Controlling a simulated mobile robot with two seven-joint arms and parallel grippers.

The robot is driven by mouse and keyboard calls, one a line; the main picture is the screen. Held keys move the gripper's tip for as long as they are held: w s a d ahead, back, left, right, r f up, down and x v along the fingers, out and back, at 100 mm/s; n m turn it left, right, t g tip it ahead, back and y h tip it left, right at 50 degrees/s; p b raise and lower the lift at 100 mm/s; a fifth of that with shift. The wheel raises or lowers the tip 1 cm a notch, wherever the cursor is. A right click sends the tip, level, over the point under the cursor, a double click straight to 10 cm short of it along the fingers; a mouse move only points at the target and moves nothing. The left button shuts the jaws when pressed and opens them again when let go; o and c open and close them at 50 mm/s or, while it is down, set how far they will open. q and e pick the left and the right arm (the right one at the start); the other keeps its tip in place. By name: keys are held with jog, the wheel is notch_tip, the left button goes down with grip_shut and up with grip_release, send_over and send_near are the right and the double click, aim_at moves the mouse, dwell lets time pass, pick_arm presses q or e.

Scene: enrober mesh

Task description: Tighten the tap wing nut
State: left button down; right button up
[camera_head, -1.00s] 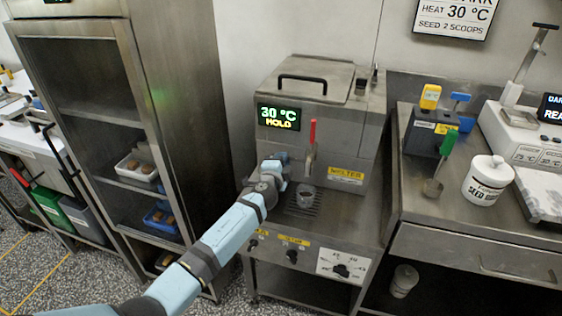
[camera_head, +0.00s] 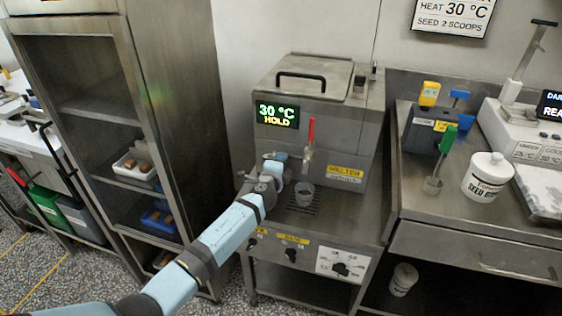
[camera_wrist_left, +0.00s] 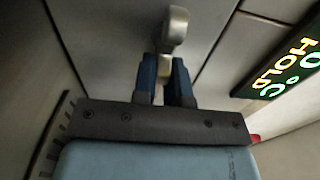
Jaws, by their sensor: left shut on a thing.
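The melter (camera_head: 340,135) is a steel box with a green and yellow display reading 30 °C HOLD. Its tap (camera_head: 307,160) is on the front, with a red lever (camera_head: 311,130) upright above it. My left gripper (camera_head: 290,168) is at the front of the melter, just left of the tap. In the left wrist view its blue fingers (camera_wrist_left: 166,85) are shut on a pale metal piece with a rounded end, which I take to be the wing nut (camera_wrist_left: 174,28). In the head view the nut is hidden by my gripper. My right gripper is not in view.
A small metal cup (camera_head: 304,195) stands on the drip grate under the tap. A steel cabinet (camera_head: 185,100) with trays stands to the left. On the right bench (camera_head: 455,185) are a white seed pot (camera_head: 486,180) and a grey holder (camera_head: 428,130) with coloured-handled tools.

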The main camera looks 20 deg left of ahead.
pick_arm(q)
jog(key=c, duration=1.2)
grip_release()
jog(key=shift+f, duration=0.1)
jog(key=shift+o, duration=0.2)
jog(key=s, duration=0.4)
jog(key=s+p, duration=0.1)
jog(key=s, duration=0.4)
jog(key=s+p, duration=0.1)
jog(key=s, duration=0.3)
jog(key=shift+s+a, duration=0.3)
jog(key=shift+s, duration=0.1)
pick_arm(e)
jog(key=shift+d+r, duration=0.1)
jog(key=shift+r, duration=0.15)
